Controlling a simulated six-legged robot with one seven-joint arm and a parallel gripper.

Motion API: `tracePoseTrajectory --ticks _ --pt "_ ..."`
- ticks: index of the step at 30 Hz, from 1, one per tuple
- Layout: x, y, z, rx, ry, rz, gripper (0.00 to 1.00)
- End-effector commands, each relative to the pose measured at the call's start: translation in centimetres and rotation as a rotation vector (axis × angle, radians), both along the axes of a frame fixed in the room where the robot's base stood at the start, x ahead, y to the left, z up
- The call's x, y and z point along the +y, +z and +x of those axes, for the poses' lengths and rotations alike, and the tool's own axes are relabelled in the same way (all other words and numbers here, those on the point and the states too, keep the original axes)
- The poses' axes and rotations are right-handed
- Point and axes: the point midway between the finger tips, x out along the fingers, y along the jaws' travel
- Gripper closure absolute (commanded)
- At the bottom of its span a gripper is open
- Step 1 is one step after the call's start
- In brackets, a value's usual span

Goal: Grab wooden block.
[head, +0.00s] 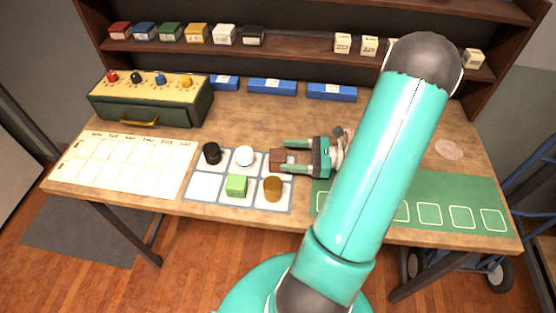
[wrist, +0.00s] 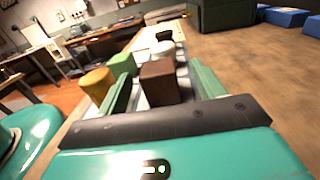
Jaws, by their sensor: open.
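The wooden block (head: 276,157), a dark brown cube, stands on the upper right cell of the white grid mat (head: 203,187). My gripper (head: 284,156) is open, low over the table, and points left at the block. In the wrist view the block (wrist: 158,85) stands between the two green fingers of my gripper (wrist: 160,72), with a visible gap on each side.
Close to the block are an orange-brown cylinder (head: 273,189), a green cube (head: 236,186), a white piece (head: 244,156) and a black cylinder (head: 212,153). A dark green box (head: 152,110) stands at the back left. Blue boxes (head: 272,87) line the back.

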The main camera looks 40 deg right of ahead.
Motion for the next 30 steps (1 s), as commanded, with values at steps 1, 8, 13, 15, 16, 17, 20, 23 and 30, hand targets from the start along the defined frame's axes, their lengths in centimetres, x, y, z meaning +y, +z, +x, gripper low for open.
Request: tracePoseTrajectory --ticks 1,8,13,15,16,17,20,23,30 --pt "0.2 0.0 0.2 0.000 0.000 0.000 0.32" --pt "1.9 0.2 1.6 0.000 0.002 0.000 0.32" --pt "3.6 0.2 3.5 0.000 0.002 0.000 0.32" --pt "4.0 0.2 3.8 0.001 0.001 -0.001 0.32" --pt "4.0 0.2 3.9 0.001 0.000 -0.001 0.32" --pt "4.0 0.2 3.9 0.001 0.000 -0.001 0.32" --pt "4.0 0.2 3.9 0.001 0.000 -0.001 0.32" --pt "4.0 0.2 3.9 0.001 0.000 -0.001 0.42" --pt "4.0 0.2 3.9 0.000 0.000 -0.001 0.81"
